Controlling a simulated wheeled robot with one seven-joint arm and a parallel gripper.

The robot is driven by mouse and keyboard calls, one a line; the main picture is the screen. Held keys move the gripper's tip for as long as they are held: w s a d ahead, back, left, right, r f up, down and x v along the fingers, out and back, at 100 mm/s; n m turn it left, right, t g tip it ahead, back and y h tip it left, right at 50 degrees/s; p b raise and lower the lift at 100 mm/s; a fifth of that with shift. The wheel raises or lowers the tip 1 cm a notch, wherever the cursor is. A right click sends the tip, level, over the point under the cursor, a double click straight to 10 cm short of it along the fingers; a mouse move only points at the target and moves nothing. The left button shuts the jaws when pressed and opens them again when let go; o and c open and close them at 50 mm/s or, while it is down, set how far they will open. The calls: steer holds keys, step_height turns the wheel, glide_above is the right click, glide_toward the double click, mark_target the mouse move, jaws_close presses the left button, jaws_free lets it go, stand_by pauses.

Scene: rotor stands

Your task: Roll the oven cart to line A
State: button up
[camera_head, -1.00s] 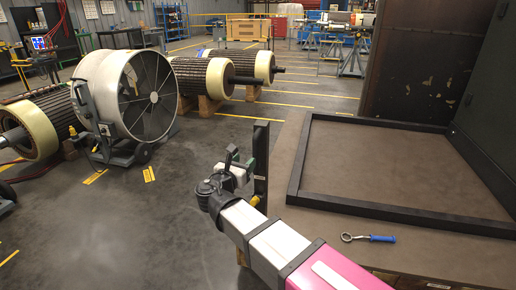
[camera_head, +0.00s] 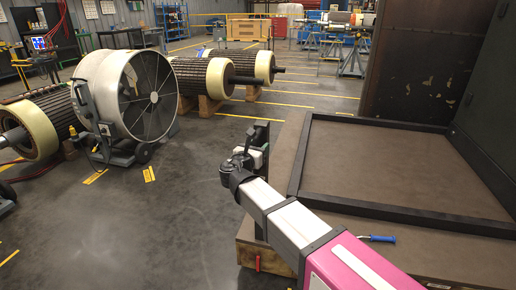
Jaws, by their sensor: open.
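What looks like the oven cart (camera_head: 330,215) is a low brown deck at the right with a raised black rectangular frame on it. A black upright post (camera_head: 262,132) stands at its left edge. My gripper (camera_head: 258,155) is open at this post; its fingers are mostly hidden, so I cannot tell whether they are around the post or beside it. My arm crosses the deck's front left corner. Yellow lines (camera_head: 285,104) are painted on the floor behind; I cannot tell which is line A.
A large drum fan (camera_head: 125,95) on wheels stands at the left. Wound rotors (camera_head: 205,75) lie on wooden blocks behind it. A blue-handled tool (camera_head: 376,238) lies on the deck's front, partly covered by my arm. Dark panels (camera_head: 415,60) rise behind the deck. Floor left of the deck is clear.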

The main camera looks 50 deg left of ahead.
jaws_close()
steer(key=w+d, duration=1)
steer(key=d, duration=0.4)
steer(key=shift+w+d, duration=0.25)
steer(key=shift+d, duration=0.1)
jaws_free()
steer(key=shift+s, duration=0.1)
steer(key=v, duration=1)
steer(key=shift+s, duration=0.3)
steer(key=shift+d, duration=0.1)
